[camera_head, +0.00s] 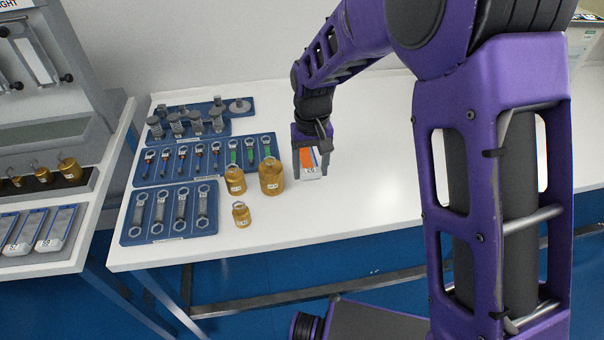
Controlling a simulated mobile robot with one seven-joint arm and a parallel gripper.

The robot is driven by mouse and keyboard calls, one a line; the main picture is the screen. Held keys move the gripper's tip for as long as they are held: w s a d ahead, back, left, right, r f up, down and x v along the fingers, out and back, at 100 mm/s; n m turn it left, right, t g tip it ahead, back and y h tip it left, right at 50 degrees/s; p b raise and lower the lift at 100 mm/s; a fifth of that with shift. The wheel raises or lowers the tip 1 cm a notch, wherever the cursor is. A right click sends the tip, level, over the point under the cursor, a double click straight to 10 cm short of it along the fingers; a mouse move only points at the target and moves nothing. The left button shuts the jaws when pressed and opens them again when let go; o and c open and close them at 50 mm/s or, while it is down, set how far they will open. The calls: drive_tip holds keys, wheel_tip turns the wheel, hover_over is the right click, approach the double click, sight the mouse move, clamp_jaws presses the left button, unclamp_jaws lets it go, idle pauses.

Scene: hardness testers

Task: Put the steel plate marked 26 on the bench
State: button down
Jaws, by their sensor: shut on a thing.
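My gripper (312,165) is over the white bench (365,188), just right of the brass weights. It is shut on a small steel plate (311,172) with an orange patch and a white label on its front face. The mark on the label is too small to read for sure. The fingers hide part of the plate's sides. The plate is at or close to the bench top; I cannot tell whether it touches.
Brass weights (271,176) stand left of my gripper. Blue trays hold wrenches (181,208) and metal fittings (197,122). At far left, a stand (58,262) bears marked plates (55,229) and brass weights. The bench right of my gripper is clear.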

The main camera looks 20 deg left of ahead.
sight(310, 199)
wheel_tip(310, 199, down, 8)
drive_tip(key=shift+r+b, duration=0.1)
drive_tip(key=shift+b, duration=0.3)
drive_tip(key=shift+f, duration=0.2)
drive_tip(key=shift+c, duration=0.4)
unclamp_jaws()
wheel_tip(310, 199, up, 12)
drive_tip(key=shift+r+p, duration=0.15)
drive_tip(key=shift+p, duration=0.55)
drive_tip(key=shift+s, duration=0.1)
